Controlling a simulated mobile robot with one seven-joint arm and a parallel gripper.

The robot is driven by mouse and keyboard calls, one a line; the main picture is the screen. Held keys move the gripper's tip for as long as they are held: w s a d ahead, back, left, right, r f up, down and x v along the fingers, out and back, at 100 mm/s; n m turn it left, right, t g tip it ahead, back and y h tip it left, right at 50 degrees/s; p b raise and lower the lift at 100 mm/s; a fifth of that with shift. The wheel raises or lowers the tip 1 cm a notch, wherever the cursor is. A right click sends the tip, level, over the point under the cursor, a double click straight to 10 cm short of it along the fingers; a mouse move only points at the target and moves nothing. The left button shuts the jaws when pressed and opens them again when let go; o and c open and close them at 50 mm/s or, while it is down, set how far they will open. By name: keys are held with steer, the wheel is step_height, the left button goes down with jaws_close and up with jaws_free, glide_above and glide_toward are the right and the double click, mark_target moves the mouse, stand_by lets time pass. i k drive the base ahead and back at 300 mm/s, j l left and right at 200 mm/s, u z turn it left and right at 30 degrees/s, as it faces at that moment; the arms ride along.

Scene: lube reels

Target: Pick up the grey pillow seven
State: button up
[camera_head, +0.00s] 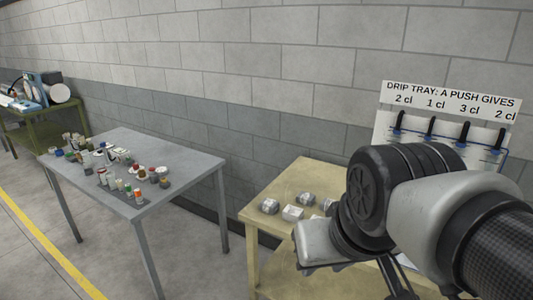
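Several small grey and whitish blocks lie on the light wooden table (283,186). One is a dark grey block (269,206) near its left edge, one a whitish block (292,213) beside it, and one a grey block (306,198) behind. Another block (327,204) is partly covered by my arm. Any numbers are too small to read, so I cannot tell which is grey pillow seven. My arm fills the right side. The light grey end of my gripper (318,246) appears low over the table's front; its fingers are not clearly seen.
A drip tray sign (450,97) stands above several dispensers (398,125) behind my arm. A grey metal table (180,158) at left holds many small bottles and jars (137,193). A green bench (45,128) stands far left. Floor between the two tables is clear.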

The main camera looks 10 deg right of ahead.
mark_target(269, 205)
steer(key=i+j+z, duration=0.15)
steer(key=z, duration=0.3)
steer(key=i+j+z, duration=0.1)
steer(key=z, duration=0.3)
steer(key=i+j+z, duration=0.15)
steer(key=j, duration=0.25)
steer(key=i+j+z, duration=0.15)
steer(key=j, duration=0.2)
steer(key=j+z, duration=0.1)
steer(key=j, duration=0.3)
steer(key=i+j, duration=0.15)
steer(key=j, duration=0.3)
steer(key=i+j, duration=0.1)
steer(key=j, duration=0.35)
steer(key=i+j+z, duration=0.1)
steer(key=j, duration=0.35)
steer(key=i+j, duration=0.15)
steer(key=j, duration=0.35)
